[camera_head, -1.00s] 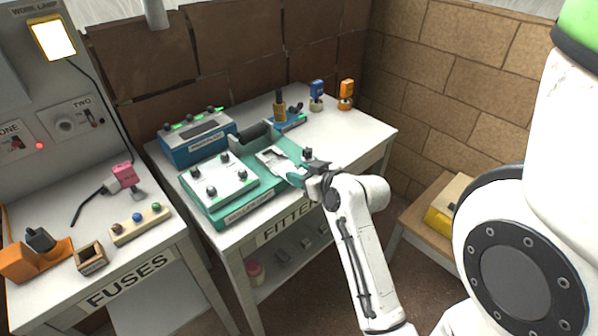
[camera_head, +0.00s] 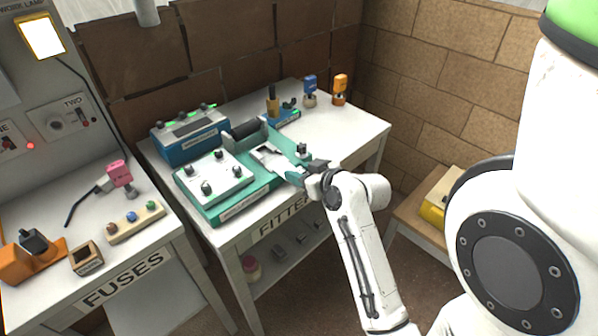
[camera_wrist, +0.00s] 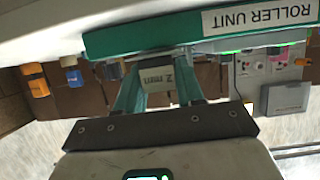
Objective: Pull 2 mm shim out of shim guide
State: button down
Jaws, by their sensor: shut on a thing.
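The 2 mm shim shows in the wrist view as a small grey block (camera_wrist: 156,74) with an upside-down "2 mm" label. The two teal fingers of my gripper (camera_wrist: 158,82) are shut on it, one on each side. In the head view, my gripper (camera_head: 295,176) is at the front right edge of the teal roller unit (camera_head: 238,209). The pale shim guide (camera_head: 265,154) lies on that unit, just left of the fingertips. The fingers hide the shim in the head view, and I cannot tell how much of it is inside the guide.
A white panel with black knobs (camera_head: 214,178) and a dark roller (camera_head: 246,131) are beside the guide. A black knob (camera_head: 302,149) stands close behind my gripper. A blue box (camera_head: 190,138) stands behind. The bench's right part is mostly clear.

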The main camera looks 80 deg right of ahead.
jog(key=shift+s+a, duration=0.35)
jog(key=shift+s, duration=0.25)
jog(key=shift+s+a, duration=0.35)
jog(key=shift+s, duration=0.25)
